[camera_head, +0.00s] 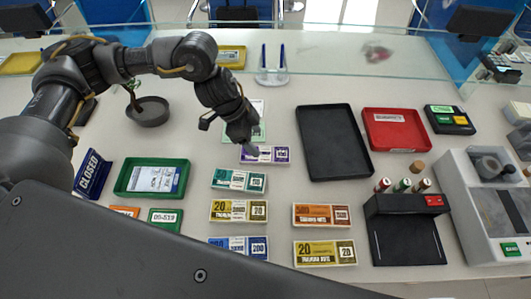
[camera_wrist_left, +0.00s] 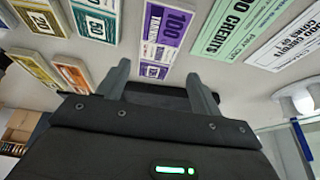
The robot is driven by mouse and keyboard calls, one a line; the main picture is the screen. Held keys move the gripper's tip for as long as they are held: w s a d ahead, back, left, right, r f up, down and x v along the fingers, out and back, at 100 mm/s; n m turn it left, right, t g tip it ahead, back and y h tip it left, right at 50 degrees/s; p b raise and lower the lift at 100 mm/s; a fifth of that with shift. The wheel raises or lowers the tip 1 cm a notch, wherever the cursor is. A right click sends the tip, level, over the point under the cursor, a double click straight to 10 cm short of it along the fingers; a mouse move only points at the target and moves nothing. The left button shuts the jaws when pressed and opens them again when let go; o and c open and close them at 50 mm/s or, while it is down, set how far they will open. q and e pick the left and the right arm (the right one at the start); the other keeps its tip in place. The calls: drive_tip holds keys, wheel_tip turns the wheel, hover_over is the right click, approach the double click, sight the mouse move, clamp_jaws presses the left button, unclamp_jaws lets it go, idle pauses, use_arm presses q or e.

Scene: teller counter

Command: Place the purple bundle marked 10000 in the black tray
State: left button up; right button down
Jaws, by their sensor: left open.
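The purple bundle (camera_head: 275,156) lies flat on the counter near the middle, left of the black tray. It also shows in the left wrist view (camera_wrist_left: 166,30), where its large print looks like 100; the full marking is too small to read in the head view. The black tray (camera_head: 306,133) is empty and lies right of the bundle. My left gripper (camera_head: 247,147) hangs over the bundle's left part and hides some of it. In the left wrist view its fingers (camera_wrist_left: 160,85) are apart and empty, with the bundle ahead between them. My right gripper is not in view.
A red tray (camera_head: 396,130) stands right of the black tray. A green tray (camera_head: 122,184) is at left. A glass screen runs along the back.

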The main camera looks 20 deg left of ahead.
sight(264, 154)
use_arm(q)
drive_tip(key=shift+w+d+f, duration=0.1)
drive_tip(key=shift+d+f, duration=0.1)
drive_tip(key=shift+f, duration=0.45)
drive_tip(key=shift+s+p+x, duration=0.2)
drive_tip(key=shift+p+x, duration=0.1)
drive_tip(key=shift+x, duration=2.35)
drive_tip(key=shift+a, duration=0.1)
drive_tip(key=c, duration=0.9)
drive_tip(key=shift+o, duration=0.2)
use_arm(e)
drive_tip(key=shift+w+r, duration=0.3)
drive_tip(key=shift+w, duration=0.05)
